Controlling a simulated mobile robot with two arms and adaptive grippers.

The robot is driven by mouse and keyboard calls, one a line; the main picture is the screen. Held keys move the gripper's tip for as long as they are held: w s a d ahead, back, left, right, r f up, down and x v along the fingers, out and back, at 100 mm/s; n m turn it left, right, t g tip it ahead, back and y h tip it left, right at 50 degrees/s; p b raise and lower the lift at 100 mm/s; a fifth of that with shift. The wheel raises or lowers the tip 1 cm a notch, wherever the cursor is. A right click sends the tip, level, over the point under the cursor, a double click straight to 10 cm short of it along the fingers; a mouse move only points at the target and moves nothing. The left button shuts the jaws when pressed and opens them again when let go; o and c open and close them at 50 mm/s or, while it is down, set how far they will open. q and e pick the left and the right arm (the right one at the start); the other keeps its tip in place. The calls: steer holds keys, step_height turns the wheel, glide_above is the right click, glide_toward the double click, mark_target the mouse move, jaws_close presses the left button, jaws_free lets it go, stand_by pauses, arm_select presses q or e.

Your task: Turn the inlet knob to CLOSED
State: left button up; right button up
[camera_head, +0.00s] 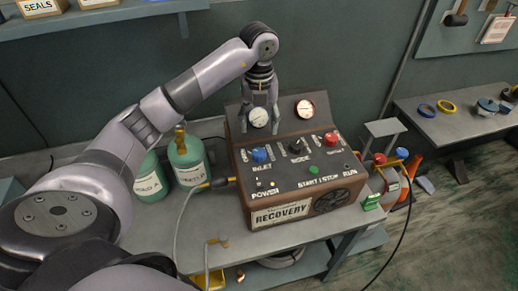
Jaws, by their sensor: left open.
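The brown recovery machine (322,174) stands on a grey bench with its sloped panel facing me. The blue inlet knob (259,155) is at the panel's left, above the INLET label; I cannot read its exact setting. A black mode knob (297,146) is at the middle and a red knob (331,138) at the right. My left gripper (260,118) points down, open and empty, in front of the left gauge (258,117) at the machine's back. It is above and behind the blue knob, apart from it. My right gripper is not in view.
Two green bottles (187,158) stand left of the machine, with a hose to its left side. A right gauge (305,109) rises at the back. Red and blue fittings (401,153) and a grey tank are at the right. A side table (455,125) holds tape rolls.

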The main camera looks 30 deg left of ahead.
mark_target(259, 151)
arm_select(q)
step_height(259, 151, down, 10)
steer(key=shift+f+p, duration=0.1)
steer(key=shift+p, duration=1.15)
steer(key=c, duration=1.2)
steer(key=shift+o, duration=0.2)
